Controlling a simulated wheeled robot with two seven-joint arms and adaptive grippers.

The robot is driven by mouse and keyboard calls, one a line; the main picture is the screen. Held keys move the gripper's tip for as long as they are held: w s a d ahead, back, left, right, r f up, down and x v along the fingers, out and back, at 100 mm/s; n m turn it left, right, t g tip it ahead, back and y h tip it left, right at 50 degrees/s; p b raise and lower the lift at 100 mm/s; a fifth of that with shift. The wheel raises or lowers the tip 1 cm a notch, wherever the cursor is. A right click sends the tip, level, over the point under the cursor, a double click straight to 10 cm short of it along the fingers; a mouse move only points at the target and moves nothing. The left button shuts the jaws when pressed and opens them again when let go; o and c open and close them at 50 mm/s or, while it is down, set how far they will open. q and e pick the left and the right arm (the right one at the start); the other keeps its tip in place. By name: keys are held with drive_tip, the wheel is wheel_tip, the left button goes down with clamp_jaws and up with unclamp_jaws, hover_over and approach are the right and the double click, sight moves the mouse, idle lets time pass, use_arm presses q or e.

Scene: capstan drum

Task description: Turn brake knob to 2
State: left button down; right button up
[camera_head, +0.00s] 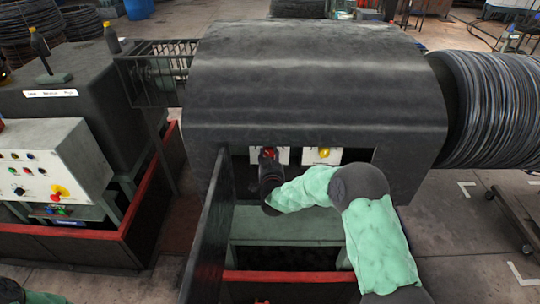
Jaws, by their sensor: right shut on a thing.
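A red knob (269,153) sits on a small white plate on the front of the dark machine housing, at the middle of the head view. A yellow knob (323,153) sits on a similar plate just to its right. My right gripper (268,160) is at the red knob and shut on it; the gripper and wrist cover the lower part of the knob and plate. The marks on the plates are too small to read. Which knob is the brake knob cannot be told from any label. My left gripper is not clearly in view; only a dark arm part shows at the lower left corner.
A grey control panel (55,172) with several buttons and a yellow-red switch stands at the left. A dark upright panel (208,235) stands close left of my right arm. A large wire coil (492,110) is at the right.

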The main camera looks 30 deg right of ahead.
drive_tip(key=o, duration=1.1)
drive_tip(key=shift+a+f, duration=0.2)
drive_tip(key=shift+f, duration=0.3)
drive_tip(key=shift+o, duration=0.2)
drive_tip(key=shift+r, duration=0.25)
drive_tip(key=f+v, duration=0.1)
drive_tip(key=v, duration=1.1)
drive_tip(key=shift+r, duration=0.45)
